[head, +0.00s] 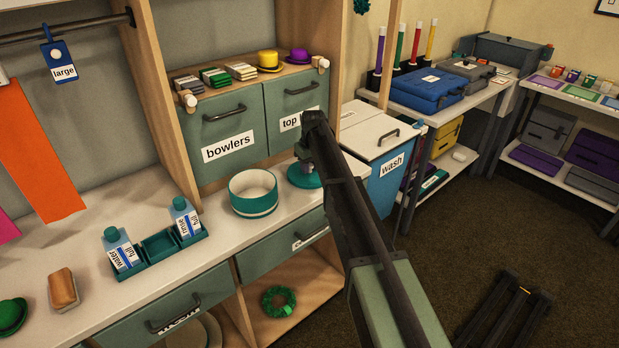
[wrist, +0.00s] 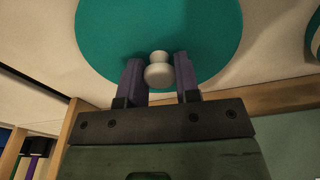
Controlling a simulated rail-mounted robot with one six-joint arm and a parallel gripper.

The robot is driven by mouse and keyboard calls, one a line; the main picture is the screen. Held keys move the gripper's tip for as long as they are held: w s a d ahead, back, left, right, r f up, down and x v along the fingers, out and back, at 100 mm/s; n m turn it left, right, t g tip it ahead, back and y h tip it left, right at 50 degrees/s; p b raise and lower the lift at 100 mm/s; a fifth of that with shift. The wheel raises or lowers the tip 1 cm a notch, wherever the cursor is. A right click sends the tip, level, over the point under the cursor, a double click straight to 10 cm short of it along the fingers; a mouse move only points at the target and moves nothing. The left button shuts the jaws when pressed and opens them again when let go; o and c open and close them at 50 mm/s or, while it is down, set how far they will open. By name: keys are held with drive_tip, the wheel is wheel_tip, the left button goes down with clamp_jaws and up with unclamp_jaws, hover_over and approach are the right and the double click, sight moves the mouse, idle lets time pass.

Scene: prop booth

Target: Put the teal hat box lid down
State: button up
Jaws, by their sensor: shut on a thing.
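The teal hat box lid (head: 304,178) is a round disc at the right part of the counter, beside the open hat box. In the wrist view the lid (wrist: 112,35) shows its flat teal face and a pale knob (wrist: 158,74). My gripper (wrist: 158,64) is shut on this knob, one finger on each side. In the head view my gripper (head: 308,164) is over the lid, and my arm hides part of it. I cannot tell whether the lid touches the counter. The hat box (head: 254,196), teal with pale bands, stands open and empty-looking to the left.
A teal caddy (head: 158,246) with labelled bottles stands left on the counter (head: 70,240), near a brush (head: 63,289) and a green hat (head: 12,315). Drawers marked "bowlers" (head: 227,148) rise behind. A blue "wash" bin (head: 384,170) stands right. Bare counter lies around the hat box.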

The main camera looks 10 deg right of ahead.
sight(312, 174)
drive_tip(key=shift+f, duration=0.55)
drive_tip(key=o, duration=0.9)
wheel_tip(312, 174, up, 13)
drive_tip(key=s+p, duration=0.1)
drive_tip(key=p, duration=1.2)
drive_tip(key=s+m, duration=0.1)
drive_tip(key=s, duration=1.2)
drive_tip(key=s+m, duration=0.2)
drive_tip(key=s, duration=1.1)
drive_tip(key=s+f+m+g, duration=0.1)
drive_tip(key=s, duration=1.2)
drive_tip(key=shift+s+h+b, duration=0.2)
drive_tip(key=shift+h+b, duration=0.1)
